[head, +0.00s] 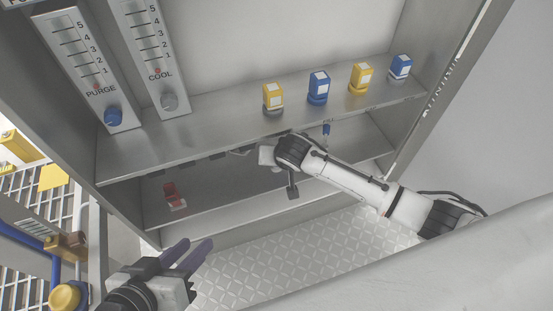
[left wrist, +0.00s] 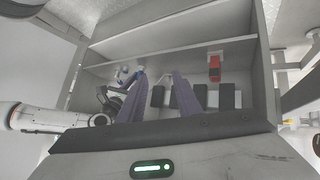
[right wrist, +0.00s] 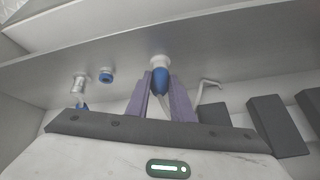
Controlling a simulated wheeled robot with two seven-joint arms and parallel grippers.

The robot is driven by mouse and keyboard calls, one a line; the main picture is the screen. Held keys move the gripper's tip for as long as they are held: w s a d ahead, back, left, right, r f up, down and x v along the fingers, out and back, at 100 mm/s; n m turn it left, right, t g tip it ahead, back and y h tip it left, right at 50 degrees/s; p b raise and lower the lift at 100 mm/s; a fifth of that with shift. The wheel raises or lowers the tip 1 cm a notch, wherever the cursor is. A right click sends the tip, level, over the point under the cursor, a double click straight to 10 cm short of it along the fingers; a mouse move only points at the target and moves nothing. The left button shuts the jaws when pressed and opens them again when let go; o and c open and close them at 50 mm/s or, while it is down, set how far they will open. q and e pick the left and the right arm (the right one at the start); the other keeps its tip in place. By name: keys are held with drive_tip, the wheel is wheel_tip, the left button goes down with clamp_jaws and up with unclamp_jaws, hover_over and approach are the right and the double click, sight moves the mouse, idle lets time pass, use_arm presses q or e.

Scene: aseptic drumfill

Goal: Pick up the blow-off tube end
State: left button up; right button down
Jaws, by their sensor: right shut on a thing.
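In the right wrist view a blue piece (right wrist: 160,82) under a white collar sits between my right fingers, a pale tube running down from it; it looks like the blow-off tube end. My right gripper (right wrist: 160,92) is shut on it, beneath the shelf. The collar (right wrist: 159,62) meets the grey panel; whether the blue piece is still joined to it I cannot tell. In the head view the shelf hides my right fingers. My left gripper (head: 198,242) is open and empty in front of the cabinet; its parted purple fingers also show in the left wrist view (left wrist: 159,80).
A blue round fitting (right wrist: 106,75) and a metal fitting (right wrist: 80,84) are left of the held piece. Several dark blocks (right wrist: 277,125) stand to the right. A red piece (head: 174,196) is in the lower bay. Yellow and blue capped items (head: 318,88) stand on the shelf (head: 210,135).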

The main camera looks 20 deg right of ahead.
drive_tip(key=shift+a+r, duration=0.1)
drive_tip(key=shift+a, duration=0.05)
